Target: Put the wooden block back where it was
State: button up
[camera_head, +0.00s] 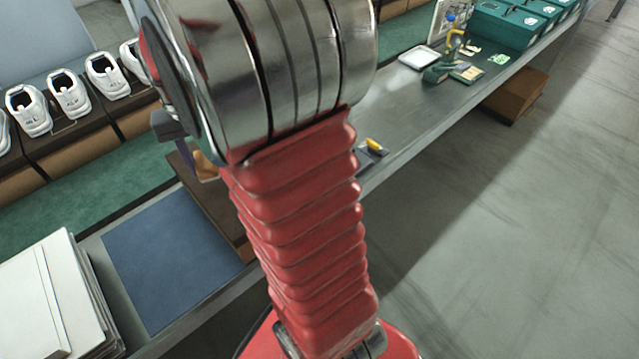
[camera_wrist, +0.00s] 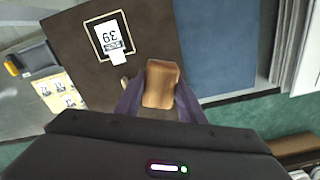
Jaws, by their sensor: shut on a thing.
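The wooden block (camera_wrist: 161,82) is tan and rounded. It sits between the purple-grey fingers of my gripper (camera_wrist: 159,97), which is shut on it. In the wrist view the block is over or near a dark brown board (camera_wrist: 75,70); I cannot tell whether it touches it. The board bears a square outline with a white card (camera_wrist: 111,36) marked 39, up and left of the block. In the head view my arm hides most of the gripper; a bit of the block (camera_head: 205,164) shows left of the arm, by the brown board (camera_head: 184,174).
A blue mat (camera_head: 170,258) lies beside the board, with a white stack (camera_head: 50,295) beyond it. White shoes (camera_head: 69,94) stand in a row at the left. A tray (camera_head: 418,58), tools and green boxes (camera_head: 505,25) are along the bench at the back.

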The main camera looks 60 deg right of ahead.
jog(key=w+a+f+n, duration=0.4)
jog(key=w+a, duration=0.2)
jog(key=a, duration=0.2)
jog(key=w+a+f+n, duration=0.3)
jog(key=w+a+f, duration=0.1)
jog(key=w+a, duration=0.3)
jog(key=shift+a+n, duration=0.4)
jog(key=shift+a, duration=0.85)
jog(key=shift+s, duration=0.1)
